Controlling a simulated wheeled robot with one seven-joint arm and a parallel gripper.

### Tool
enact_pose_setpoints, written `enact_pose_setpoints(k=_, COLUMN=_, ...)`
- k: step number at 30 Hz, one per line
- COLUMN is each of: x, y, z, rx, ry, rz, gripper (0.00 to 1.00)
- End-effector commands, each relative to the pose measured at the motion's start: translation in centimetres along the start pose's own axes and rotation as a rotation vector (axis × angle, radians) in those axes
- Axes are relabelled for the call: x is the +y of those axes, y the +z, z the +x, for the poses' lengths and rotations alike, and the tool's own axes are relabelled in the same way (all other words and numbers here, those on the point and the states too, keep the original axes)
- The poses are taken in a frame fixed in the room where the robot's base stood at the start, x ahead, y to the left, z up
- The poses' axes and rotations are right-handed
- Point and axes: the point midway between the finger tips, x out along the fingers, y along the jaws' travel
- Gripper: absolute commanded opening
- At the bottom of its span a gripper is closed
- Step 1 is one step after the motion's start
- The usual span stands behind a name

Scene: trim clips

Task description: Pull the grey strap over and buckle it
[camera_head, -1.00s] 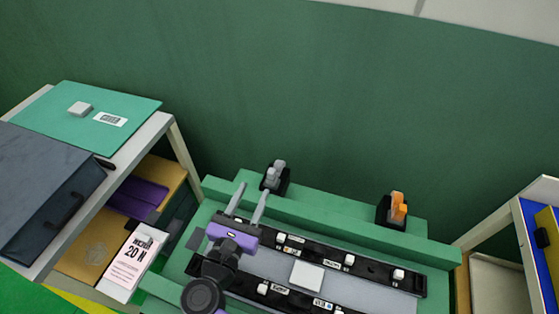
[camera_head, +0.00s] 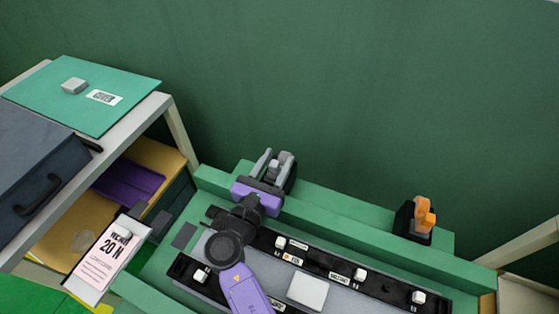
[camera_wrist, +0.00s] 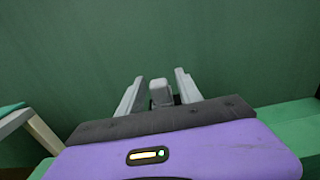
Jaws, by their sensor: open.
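The grey strap end (camera_head: 281,161) stands up from a black holder (camera_head: 290,184) on the green ledge at the back of the bench. My gripper (camera_head: 276,164) is open at this holder. In the wrist view the grey piece (camera_wrist: 160,92) shows between the two spread fingers of my gripper (camera_wrist: 160,82), with a gap visible on both sides. My gripper's purple body hides the holder's lower part. I cannot make out a buckle for the strap.
An orange piece (camera_head: 424,214) stands in a second black holder to the right. Black rails with white clips (camera_head: 360,274) and a white block (camera_head: 307,290) lie on the green bench. A shelf with a green mat (camera_head: 120,118) stands left.

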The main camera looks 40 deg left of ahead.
Motion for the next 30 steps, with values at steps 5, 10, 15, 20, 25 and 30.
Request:
enact_pose_setpoints(k=5, x=0.0, y=-0.1, z=1.4, rx=-0.001, ry=0.000, rz=0.001, gripper=0.42)
enact_pose_setpoints(k=10, x=0.0, y=0.0, z=1.7, rx=0.000, ry=0.000, rz=0.001, gripper=0.42)
enact_pose_setpoints(k=15, x=0.0, y=0.0, z=1.6, rx=0.000, ry=0.000, rz=0.001, gripper=0.34)
enact_pose_setpoints(k=20, x=0.0, y=0.0, z=1.6, rx=0.000, ry=0.000, rz=0.001, gripper=0.03)
enact_pose_setpoints(k=25, x=0.0, y=0.0, z=1.6, rx=0.000, ry=0.000, rz=0.001, gripper=0.00)
enact_pose_setpoints(k=30, x=0.0, y=0.0, z=1.6, rx=0.000, ry=0.000, rz=0.000, gripper=0.00)
